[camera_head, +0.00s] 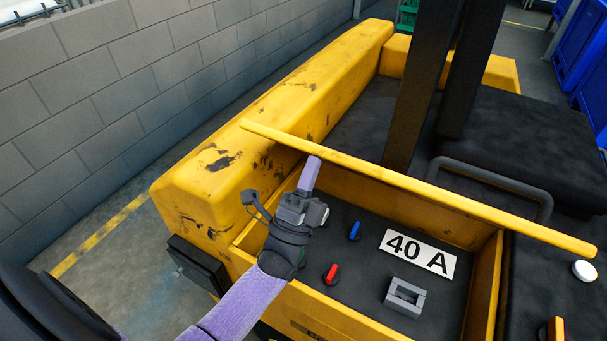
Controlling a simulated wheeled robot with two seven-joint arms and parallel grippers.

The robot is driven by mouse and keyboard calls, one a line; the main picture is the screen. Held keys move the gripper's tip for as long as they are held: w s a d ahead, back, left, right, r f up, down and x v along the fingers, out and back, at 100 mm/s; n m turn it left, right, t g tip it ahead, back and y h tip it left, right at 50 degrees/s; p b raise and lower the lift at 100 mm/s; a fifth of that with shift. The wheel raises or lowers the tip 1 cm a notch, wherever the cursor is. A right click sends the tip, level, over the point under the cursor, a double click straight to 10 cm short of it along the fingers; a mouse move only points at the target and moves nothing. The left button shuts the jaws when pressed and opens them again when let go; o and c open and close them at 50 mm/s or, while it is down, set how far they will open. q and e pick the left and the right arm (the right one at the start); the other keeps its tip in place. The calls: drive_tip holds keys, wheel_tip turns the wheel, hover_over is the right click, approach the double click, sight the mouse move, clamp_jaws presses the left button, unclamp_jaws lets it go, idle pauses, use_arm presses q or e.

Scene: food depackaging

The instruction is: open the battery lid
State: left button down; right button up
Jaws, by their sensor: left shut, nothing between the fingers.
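The yellow battery lid (430,192) shows as a long narrow strip, seen nearly edge-on, above the far side of the battery box (478,292). The box is uncovered and its inside shows. My left gripper (312,163) is over the left part of the box, with its purple fingers shut and empty. Its fingertips point up at the lid's near edge, close to it; I cannot tell whether they touch. My right gripper is out of view.
In the box are a red terminal (331,274), a blue terminal (355,231), a grey connector (404,297) and a "40 A" label (418,253). A black bent handle (490,176) stands behind the lid. A scuffed yellow body (213,180) and block wall (120,100) lie left.

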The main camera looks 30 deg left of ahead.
use_arm(q)
drive_tip(key=w+r+g+p, duration=0.1)
drive_tip(key=w+r+p, duration=0.2)
drive_tip(key=w+r+g+p, duration=0.2)
drive_tip(key=w+r+p, duration=0.2)
drive_tip(key=shift+r, duration=0.25)
drive_tip(key=w+r+g+p, duration=0.3)
drive_tip(key=w, duration=0.6)
drive_tip(key=shift+w+r+g, duration=0.15)
drive_tip(key=shift+g, duration=0.15)
